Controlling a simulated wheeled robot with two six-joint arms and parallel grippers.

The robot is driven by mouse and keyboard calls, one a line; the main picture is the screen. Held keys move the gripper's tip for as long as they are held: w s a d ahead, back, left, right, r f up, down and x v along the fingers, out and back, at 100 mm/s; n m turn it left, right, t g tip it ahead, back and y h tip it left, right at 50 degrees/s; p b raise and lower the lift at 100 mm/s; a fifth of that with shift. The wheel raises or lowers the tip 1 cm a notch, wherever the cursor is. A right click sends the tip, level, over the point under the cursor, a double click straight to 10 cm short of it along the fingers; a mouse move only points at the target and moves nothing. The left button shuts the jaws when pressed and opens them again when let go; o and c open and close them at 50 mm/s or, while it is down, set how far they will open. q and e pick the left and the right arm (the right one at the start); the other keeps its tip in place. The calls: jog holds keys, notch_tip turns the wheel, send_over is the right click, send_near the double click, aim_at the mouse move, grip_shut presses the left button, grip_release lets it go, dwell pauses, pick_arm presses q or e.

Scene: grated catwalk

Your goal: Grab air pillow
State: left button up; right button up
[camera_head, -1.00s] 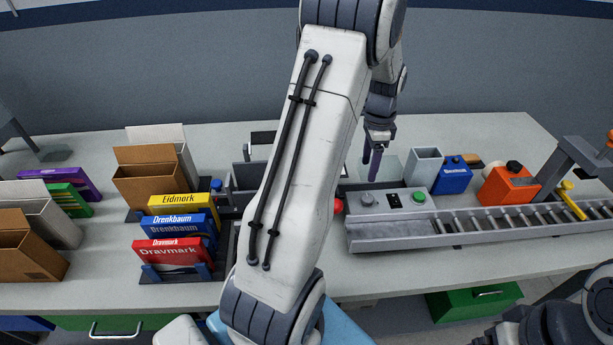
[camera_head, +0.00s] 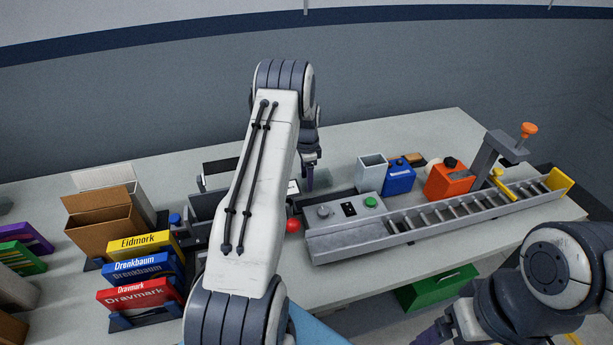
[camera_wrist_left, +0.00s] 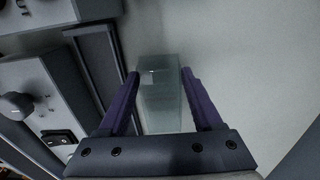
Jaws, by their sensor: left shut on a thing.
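The air pillow (camera_wrist_left: 160,95) is a clear, pale, see-through block between the two purple fingers in the left wrist view. My left gripper (camera_head: 308,178) is shut on it, with the fingers along its two sides. In the head view the gripper is low over the back of the table, and my arm hides part of the area around it. My right gripper (camera_head: 432,335) only partly shows at the bottom edge, well away from the pillow, and its opening is not clear.
A roller conveyor (camera_head: 440,215) with a control box lies to the right of my left gripper. Grey, blue and orange (camera_head: 450,180) containers stand behind it. Cartons (camera_head: 105,228) and colored boxes (camera_head: 140,291) stand at left.

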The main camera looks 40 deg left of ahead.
pick_arm(q)
jog(key=shift+f, duration=0.35)
jog(key=shift+f, duration=0.15)
jog(key=o, duration=1.2)
jog(key=shift+c, duration=0.2)
